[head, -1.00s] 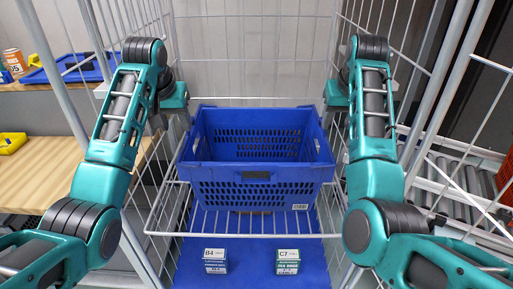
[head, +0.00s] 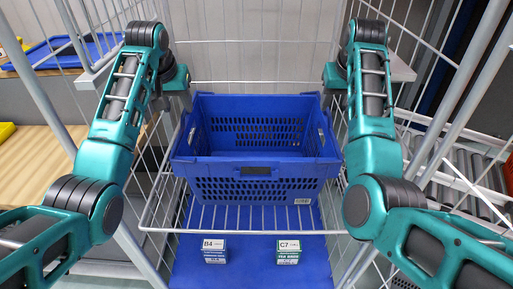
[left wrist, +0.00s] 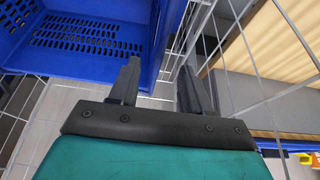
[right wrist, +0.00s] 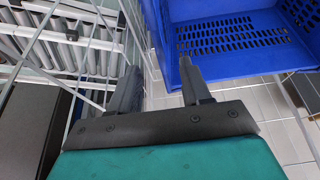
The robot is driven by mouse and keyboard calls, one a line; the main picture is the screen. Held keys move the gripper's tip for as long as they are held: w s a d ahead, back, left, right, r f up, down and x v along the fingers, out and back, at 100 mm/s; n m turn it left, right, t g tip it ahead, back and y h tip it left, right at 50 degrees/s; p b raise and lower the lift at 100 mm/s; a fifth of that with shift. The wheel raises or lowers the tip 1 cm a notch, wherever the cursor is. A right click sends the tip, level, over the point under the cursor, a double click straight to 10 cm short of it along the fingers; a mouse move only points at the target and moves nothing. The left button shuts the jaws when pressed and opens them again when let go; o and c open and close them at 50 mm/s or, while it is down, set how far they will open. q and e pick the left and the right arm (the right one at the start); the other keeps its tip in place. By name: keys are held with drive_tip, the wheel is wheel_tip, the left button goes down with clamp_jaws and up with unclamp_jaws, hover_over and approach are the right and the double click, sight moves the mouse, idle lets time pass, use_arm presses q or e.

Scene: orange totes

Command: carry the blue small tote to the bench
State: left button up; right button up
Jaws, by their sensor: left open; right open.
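The blue small tote (head: 256,185) stands upright and empty on a wire shelf inside a white wire cage, in the middle of the head view. My left gripper (head: 184,92) is at its left end and my right gripper (head: 327,92) at its right end, both near the rim. In the left wrist view the gripper (left wrist: 158,85) is open, one finger over the tote's wall (left wrist: 172,25), the other outside it. In the right wrist view the gripper (right wrist: 160,85) is open likewise, beside the tote's wall (right wrist: 152,20). Contact cannot be told. The wooden bench (head: 40,160) is at the left.
Wire cage sides (head: 400,80) stand close around both arms. Two small boxes, B4 (head: 214,251) and C7 (head: 288,252), sit on a blue lower deck (head: 250,270). A roller conveyor (head: 460,180) lies to the right. A blue tray (head: 70,52) is at the far left.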

sight(187, 122)
use_arm(q)
drive_tip(key=x, duration=1)
drive_tip(key=shift+w+f, duration=0.1)
drive_tip(key=shift+f, duration=0.15)
use_arm(e)
drive_tip(key=x, duration=1)
drive_tip(key=shift+w+f, duration=0.2)
use_arm(q)
drive_tip(key=c, duration=0.9)
use_arm(e)
drive_tip(key=c, duration=0.9)
use_arm(q)
drive_tip(key=shift+d, duration=0.15)
use_arm(e)
drive_tip(key=shift+a, duration=0.15)
use_arm(q)
drive_tip(key=shift+r, duration=0.1)
